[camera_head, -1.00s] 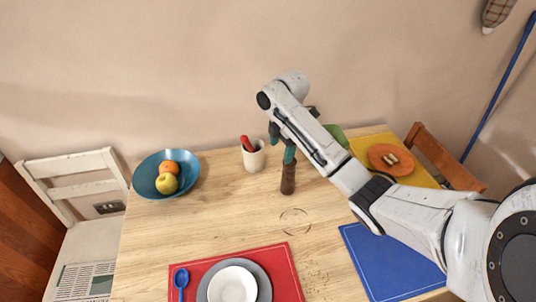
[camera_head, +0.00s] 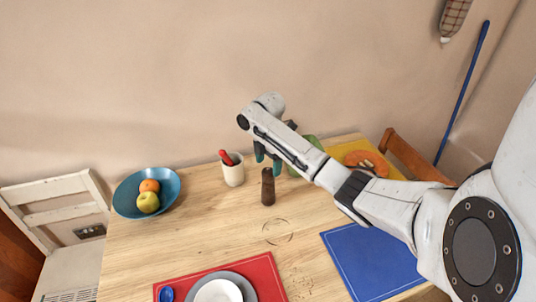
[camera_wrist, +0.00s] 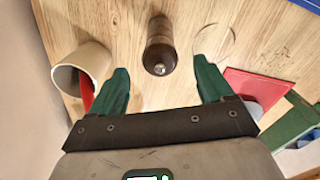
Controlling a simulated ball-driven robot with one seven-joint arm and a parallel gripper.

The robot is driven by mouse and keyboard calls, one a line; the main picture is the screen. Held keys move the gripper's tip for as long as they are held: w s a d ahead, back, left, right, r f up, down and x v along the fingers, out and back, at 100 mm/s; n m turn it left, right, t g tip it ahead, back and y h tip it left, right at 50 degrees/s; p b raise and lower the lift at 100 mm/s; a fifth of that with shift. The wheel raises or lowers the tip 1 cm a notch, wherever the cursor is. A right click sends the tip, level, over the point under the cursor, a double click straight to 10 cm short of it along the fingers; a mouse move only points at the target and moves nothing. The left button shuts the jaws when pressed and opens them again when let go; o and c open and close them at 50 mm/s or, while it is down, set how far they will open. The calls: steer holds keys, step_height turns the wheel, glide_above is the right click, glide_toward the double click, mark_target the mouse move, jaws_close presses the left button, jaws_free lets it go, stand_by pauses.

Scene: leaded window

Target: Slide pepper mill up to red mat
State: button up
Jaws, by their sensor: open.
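The dark brown pepper mill (camera_head: 268,187) stands upright on the wooden table, behind and right of the red mat (camera_head: 262,272). In the wrist view the mill (camera_wrist: 160,42) shows beyond and between the fingertips. The red mat also shows there at the right (camera_wrist: 262,85). My gripper (camera_head: 267,160) has green fingers and is open and empty. In the head view it is just behind the mill, close to its top. In the wrist view the fingertips (camera_wrist: 160,62) are on either side of the mill's line, and I cannot tell whether they touch it.
A white cup (camera_head: 233,174) with a red utensil stands left of the mill. A blue bowl (camera_head: 127,205) with fruit is farther left. A grey plate (camera_head: 243,284) with a white bowl (camera_head: 218,292) is on the red mat. A blue mat (camera_head: 372,262) lies at right. Between mill and red mat the table is bare.

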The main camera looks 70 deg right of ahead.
mark_target(268, 177)
step_height(268, 177, down, 7)
steer(key=shift+f, duration=0.1)
steer(key=shift+c, duration=0.5)
